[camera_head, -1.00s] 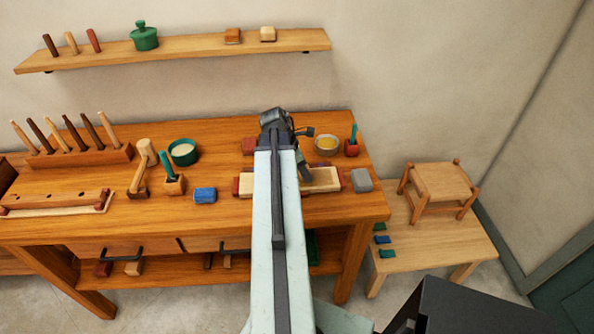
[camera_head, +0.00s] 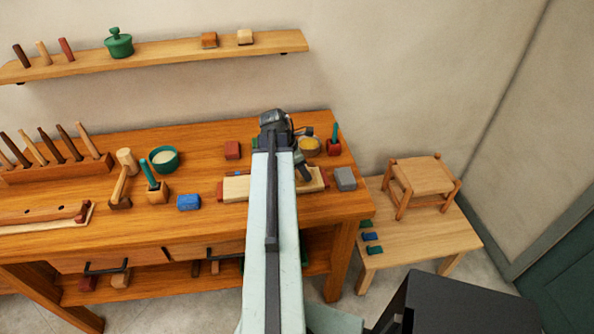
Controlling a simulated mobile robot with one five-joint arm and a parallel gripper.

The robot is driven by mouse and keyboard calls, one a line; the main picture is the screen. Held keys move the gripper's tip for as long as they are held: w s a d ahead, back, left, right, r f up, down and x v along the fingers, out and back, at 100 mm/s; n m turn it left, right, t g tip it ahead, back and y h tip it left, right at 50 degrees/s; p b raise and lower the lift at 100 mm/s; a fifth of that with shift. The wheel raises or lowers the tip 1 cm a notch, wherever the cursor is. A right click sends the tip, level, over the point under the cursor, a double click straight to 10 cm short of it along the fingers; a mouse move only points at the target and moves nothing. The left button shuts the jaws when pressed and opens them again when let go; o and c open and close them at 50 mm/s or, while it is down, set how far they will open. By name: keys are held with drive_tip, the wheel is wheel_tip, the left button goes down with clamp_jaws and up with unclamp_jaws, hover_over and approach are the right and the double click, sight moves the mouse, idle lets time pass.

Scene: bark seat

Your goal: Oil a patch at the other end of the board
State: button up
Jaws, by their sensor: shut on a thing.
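The pale board (camera_head: 236,189) lies on the workbench between red end blocks. My arm crosses in front of its middle, so that part is hidden. My gripper (camera_head: 302,167) is over the right part of the board, pointing down. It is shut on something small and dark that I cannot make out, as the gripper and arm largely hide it. I cannot tell whether it touches the board. A round dish with yellow contents (camera_head: 310,146), perhaps the oil, stands just behind the gripper. No oiled patch can be made out.
A grey block (camera_head: 345,179) sits right of the board, and a red pot with a green handle (camera_head: 334,147) behind it. A small stool (camera_head: 423,178) is on the low table.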

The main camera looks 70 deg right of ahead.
sight(318, 174)
drive_tip(key=shift+s+d, duration=0.35)
drive_tip(key=shift+s, duration=0.3)
drive_tip(key=shift+s+d, duration=0.35)
drive_tip(key=shift+s, duration=0.3)
drive_tip(key=shift+s+d, duration=0.35)
drive_tip(key=shift+s, duration=0.3)
drive_tip(key=shift+r, duration=0.1)
drive_tip(key=shift+w, duration=0.1)
drive_tip(key=shift+w+a, duration=0.5)
drive_tip(key=shift+w, duration=0.4)
drive_tip(key=shift+w+a, duration=0.55)
drive_tip(key=shift+w, duration=0.4)
drive_tip(key=shift+w+a, duration=0.5)
drive_tip(key=shift+w, duration=0.4)
drive_tip(key=shift+w+a, duration=0.1)
drive_tip(key=shift+w+a, duration=0.75)
drive_tip(key=shift+w, duration=0.6)
drive_tip(key=shift+w+a, duration=0.75)
drive_tip(key=shift+w, duration=0.65)
drive_tip(key=shift+w+a, duration=0.75)
drive_tip(key=shift+w, duration=0.6)
